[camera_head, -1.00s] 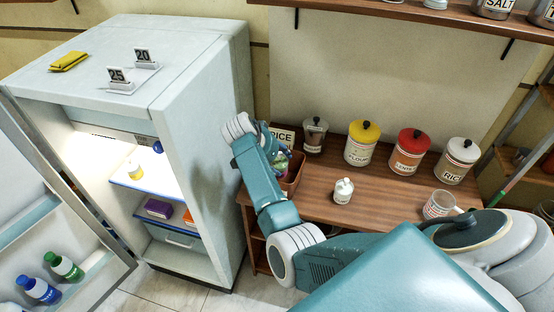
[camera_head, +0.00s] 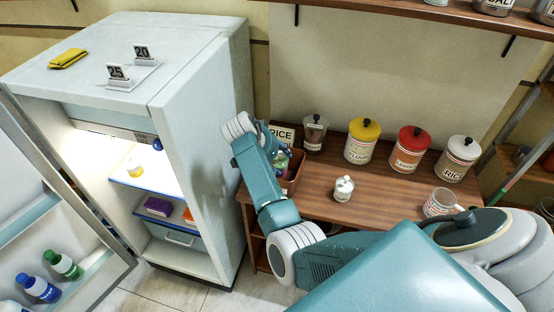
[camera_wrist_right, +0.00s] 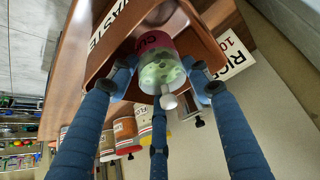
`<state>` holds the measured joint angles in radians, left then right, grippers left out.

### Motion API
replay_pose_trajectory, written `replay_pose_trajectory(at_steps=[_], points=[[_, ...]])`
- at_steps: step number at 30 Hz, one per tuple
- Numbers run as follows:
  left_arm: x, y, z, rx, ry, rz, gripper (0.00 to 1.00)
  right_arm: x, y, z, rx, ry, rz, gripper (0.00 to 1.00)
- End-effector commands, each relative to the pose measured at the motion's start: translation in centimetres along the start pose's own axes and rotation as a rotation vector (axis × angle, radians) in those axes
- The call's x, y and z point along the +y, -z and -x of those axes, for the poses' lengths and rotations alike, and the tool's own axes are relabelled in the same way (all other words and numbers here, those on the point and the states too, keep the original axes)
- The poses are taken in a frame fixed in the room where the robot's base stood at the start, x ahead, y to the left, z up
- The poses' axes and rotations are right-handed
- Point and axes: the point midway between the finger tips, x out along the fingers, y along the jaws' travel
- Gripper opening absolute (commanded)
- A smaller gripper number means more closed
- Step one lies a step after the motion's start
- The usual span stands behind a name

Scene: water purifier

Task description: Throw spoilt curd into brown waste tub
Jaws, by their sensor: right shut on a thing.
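My right gripper (camera_wrist_right: 160,85) has its blue fingers shut around a curd jar (camera_wrist_right: 158,66). The jar has a dark red label, pale contents with green spots and a knobbed end. The brown waste tub (camera_wrist_right: 97,72), lettered WASTE, is right behind the jar in the wrist view; I cannot tell whether they touch. In the head view the tub (camera_head: 294,182) stands at the left end of the wooden counter, and my right gripper (camera_head: 282,160) is at its opening, with the jar mostly hidden. My left gripper is out of view.
Another small pale jar (camera_head: 343,189) stands on the counter (camera_head: 385,205) right of the tub. Canisters (camera_head: 362,142) line the back, and a glass mug (camera_head: 438,204) is at the right.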

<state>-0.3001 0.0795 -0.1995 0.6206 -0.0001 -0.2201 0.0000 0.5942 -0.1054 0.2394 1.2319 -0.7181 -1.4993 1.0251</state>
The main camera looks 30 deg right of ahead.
Motion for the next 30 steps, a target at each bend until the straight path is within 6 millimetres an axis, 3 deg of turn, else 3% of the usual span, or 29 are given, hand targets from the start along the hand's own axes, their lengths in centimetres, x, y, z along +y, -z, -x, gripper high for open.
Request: replay_pose_trajectory(at_steps=[30], points=[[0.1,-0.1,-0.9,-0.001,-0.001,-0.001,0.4,0.0,-0.7,-1.2,0.001,0.0,-0.001,0.17]])
